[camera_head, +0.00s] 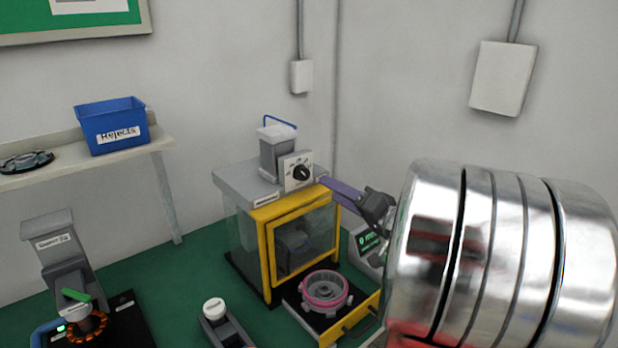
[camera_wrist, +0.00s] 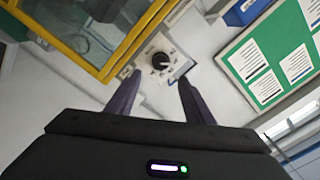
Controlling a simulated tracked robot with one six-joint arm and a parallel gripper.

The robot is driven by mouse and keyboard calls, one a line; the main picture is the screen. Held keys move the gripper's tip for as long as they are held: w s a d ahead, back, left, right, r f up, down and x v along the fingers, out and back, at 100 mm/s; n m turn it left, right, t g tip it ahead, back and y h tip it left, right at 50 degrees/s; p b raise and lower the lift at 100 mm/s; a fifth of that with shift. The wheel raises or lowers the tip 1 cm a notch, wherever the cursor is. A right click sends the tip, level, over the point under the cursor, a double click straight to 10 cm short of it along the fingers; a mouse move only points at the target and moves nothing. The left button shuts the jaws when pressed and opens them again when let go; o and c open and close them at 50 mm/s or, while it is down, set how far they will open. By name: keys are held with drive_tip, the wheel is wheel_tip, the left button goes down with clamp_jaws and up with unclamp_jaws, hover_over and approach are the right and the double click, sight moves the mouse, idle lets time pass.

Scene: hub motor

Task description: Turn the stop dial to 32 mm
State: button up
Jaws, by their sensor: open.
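The stop dial (camera_head: 302,173) is a black round knob on a white square plate, on top of the yellow-framed machine. In the wrist view the dial (camera_wrist: 160,61) lies just beyond the fingertips, near the middle of the gap between them. Marks show around the knob, but the numbers are too small to read, so its setting cannot be told. My gripper (camera_head: 323,181) has purple fingers and reaches toward the dial from the right. In the wrist view my gripper (camera_wrist: 160,77) is open and empty, its fingers apart on either side of the dial, with no visible contact.
The yellow-framed clear door (camera_head: 301,240) is below the dial. A pink-ringed round part (camera_head: 325,288) sits in front of it. A grey block with a blue handle (camera_head: 275,150) stands beside the dial. A blue Rejects bin (camera_head: 113,125) is on the shelf at left.

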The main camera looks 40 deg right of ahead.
sight(306, 175)
drive_tip(key=w, duration=1)
drive_tip(key=shift+w+a, duration=0.15)
drive_tip(key=shift+w, duration=0.1)
drive_tip(key=shift+c, duration=0.6)
drive_tip(key=c, duration=0.9)
